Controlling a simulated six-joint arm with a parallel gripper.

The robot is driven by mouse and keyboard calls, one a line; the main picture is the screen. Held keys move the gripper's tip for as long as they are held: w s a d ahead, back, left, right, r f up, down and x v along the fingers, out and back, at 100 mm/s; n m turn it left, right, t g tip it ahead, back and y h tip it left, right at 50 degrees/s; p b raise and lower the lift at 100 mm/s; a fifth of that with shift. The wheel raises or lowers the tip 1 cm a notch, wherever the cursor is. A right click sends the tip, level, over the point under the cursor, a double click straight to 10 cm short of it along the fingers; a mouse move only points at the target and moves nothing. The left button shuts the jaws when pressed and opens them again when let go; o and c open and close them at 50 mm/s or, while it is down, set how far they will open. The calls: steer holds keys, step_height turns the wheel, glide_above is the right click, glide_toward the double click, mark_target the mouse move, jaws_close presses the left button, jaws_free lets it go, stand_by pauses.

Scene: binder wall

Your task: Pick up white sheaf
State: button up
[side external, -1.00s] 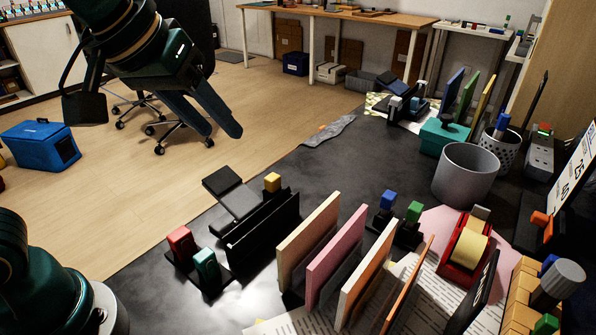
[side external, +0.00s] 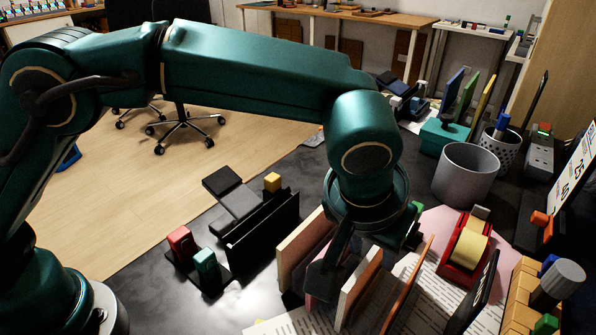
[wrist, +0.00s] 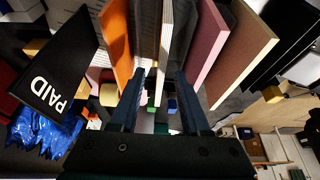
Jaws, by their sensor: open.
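The white sheaf (wrist: 166,40) stands upright in the row, its pale edge facing the wrist camera. It also shows in the side view (side external: 352,293), partly hidden by my arm. My gripper (wrist: 158,75) is open over the row, with one dark finger on each side of the white sheaf's line in the wrist view. I cannot tell whether the fingers touch it. The fingers show only partly in the side view. A pink sheaf (wrist: 207,40) stands to the right in the wrist view, and an orange sheaf (wrist: 117,40) to the left.
A peach sheaf (wrist: 240,60) and a black PAID panel (wrist: 58,75) flank the row. Dark dividers stand close between sheaves. A red tape dispenser (side external: 464,252) and a grey cup (side external: 465,175) stand to the right. Black holders (side external: 262,228) stand left.

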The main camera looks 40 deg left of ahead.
mark_target(372, 254)
steer(key=shift+x, duration=1.7)
steer(key=shift+f, duration=0.2)
jaws_close()
